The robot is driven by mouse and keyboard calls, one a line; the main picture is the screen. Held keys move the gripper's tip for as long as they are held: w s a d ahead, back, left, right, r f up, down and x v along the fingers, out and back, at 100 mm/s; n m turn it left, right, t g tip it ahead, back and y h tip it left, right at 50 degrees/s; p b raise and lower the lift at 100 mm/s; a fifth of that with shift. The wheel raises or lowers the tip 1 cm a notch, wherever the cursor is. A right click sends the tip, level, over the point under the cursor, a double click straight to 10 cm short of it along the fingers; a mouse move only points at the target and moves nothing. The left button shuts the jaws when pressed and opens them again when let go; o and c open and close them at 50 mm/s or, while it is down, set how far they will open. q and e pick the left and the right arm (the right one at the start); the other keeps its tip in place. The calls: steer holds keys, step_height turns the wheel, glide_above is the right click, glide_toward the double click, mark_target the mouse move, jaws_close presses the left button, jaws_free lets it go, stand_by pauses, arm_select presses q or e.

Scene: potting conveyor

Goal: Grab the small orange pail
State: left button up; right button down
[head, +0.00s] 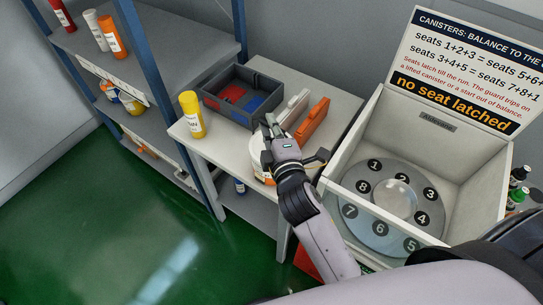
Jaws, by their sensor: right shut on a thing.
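A small round pail (256,158), pale with orange low on its side, is at the front edge of the light side table (340,98). My right gripper (271,129) is over the pail's right side and shut on it. The gripper and wrist hide much of the pail, so the exact grip point and whether its base touches the table cannot be told. My left gripper is not in view.
A yellow canister (191,115) and a dark divided bin (210,103) stand left of the pail. A white case (293,107) and an orange case (312,120) stand behind. Right is an open machine (342,158) with a numbered rotor (352,187). Shelves (165,45) are left.

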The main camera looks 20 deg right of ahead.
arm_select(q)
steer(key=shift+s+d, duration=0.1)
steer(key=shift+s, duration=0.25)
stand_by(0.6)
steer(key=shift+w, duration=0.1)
